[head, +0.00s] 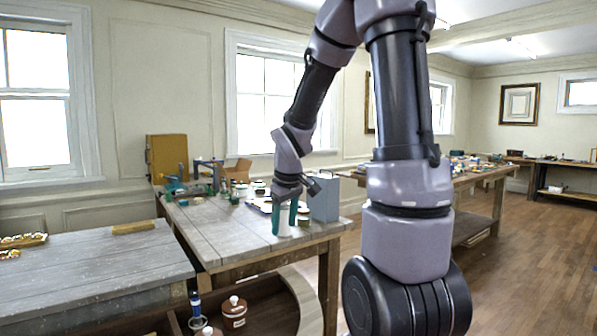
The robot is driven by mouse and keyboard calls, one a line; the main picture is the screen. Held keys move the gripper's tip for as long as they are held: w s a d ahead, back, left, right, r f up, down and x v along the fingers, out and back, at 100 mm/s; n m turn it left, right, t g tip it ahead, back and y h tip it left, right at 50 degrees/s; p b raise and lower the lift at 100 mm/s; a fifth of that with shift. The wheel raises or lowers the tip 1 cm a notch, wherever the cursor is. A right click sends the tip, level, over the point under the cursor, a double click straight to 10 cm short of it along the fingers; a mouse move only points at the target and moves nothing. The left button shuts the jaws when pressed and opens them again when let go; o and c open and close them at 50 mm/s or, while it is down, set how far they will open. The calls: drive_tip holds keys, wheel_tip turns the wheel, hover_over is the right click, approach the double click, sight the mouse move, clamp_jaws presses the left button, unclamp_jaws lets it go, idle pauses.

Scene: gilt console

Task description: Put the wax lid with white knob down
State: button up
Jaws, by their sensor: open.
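My gripper (286,229) points down over the near right part of the grey wooden table, its two teal fingers apart. A small white object (285,218) shows between the fingers, low at the tabletop. I cannot tell whether it is the wax lid or a jar, or whether a finger touches it. A white knob on a brown lid-like top (234,301) shows on a brown jar with a white label, in the open space below the table. I cannot tell for sure which thing is the wax lid.
A grey-blue box (323,199) stands just right of my gripper. Several small jars and tools crowd the table behind it, near an upright yellow-brown board (167,157). The left front of the table (215,240) is clear. A lower grey bench (90,275) stands at left.

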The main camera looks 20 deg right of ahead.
drive_tip(key=s+a+r+m+t+y, duration=0.2)
drive_tip(key=s+r+m, duration=0.6)
drive_tip(key=s+r, duration=0.8)
drive_tip(key=shift+s+a+r+m+t+y, duration=0.15)
drive_tip(key=shift+s+a+m+t+y, duration=0.2)
drive_tip(key=shift+s+a+t, duration=0.25)
